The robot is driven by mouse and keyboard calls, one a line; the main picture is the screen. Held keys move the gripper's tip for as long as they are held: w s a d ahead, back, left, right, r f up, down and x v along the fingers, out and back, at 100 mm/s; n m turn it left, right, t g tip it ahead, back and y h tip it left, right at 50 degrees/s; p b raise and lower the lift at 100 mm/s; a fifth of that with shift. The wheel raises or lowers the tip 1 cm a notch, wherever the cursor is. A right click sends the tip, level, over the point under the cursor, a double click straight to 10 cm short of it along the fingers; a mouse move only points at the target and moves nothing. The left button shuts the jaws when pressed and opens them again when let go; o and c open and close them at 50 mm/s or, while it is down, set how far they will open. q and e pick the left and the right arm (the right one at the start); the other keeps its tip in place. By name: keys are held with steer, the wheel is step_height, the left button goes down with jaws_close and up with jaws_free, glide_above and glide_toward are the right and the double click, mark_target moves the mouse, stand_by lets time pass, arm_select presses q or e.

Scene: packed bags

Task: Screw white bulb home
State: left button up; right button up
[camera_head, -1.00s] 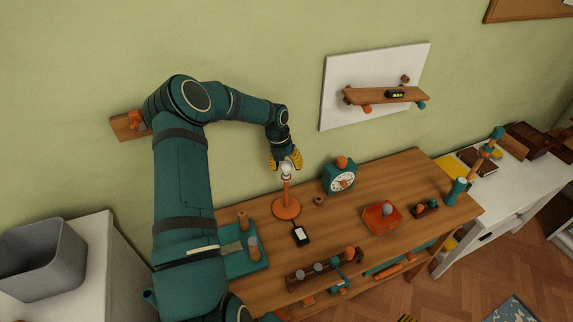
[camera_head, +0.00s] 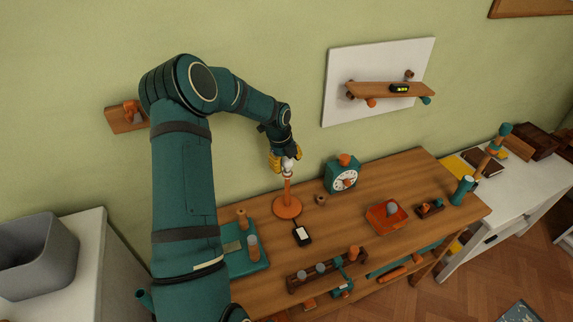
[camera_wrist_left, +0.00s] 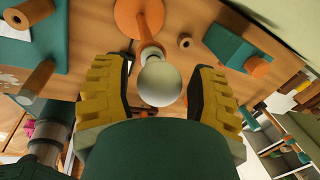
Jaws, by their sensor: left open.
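The white bulb (camera_head: 288,163) stands at the top of an orange lamp stand (camera_head: 287,207) near the back left of the wooden table. My left gripper (camera_head: 286,160) reaches down over the bulb from above, with its yellow fingers on either side of it. In the left wrist view the round bulb (camera_wrist_left: 159,84) sits between the open fingers, with visible gaps on both sides. The bulb covers part of the lamp's post, and its seat in the socket is too small to judge. My right gripper is out of view.
A teal clock (camera_head: 342,175) stands right of the lamp. A teal board with pegs (camera_head: 244,255) is at the left, an orange tray (camera_head: 386,217) at the right, and a peg rack (camera_head: 325,270) at the front.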

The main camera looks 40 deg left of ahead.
arm_select(q)
steer(key=shift+n, duration=0.6)
steer(key=shift+f+n+y+b, duration=0.15)
steer(key=shift+n+y+b, duration=0.25)
steer(key=shift+n+b, duration=0.75)
steer(key=shift+n, duration=0.55)
steer(key=shift+s+n+y+b, duration=0.1)
steer(key=shift+n+y+b, duration=0.2)
steer(key=shift+n+b, duration=0.75)
steer(key=n+b, duration=0.1)
steer(key=n, duration=0.2)
steer(key=shift+d+n+y, duration=0.1)
steer(key=shift+n+y, duration=0.2)
steer(key=shift+n, duration=0.05)
steer(key=shift+n+g, duration=0.3)
steer(key=shift+n, duration=0.2)
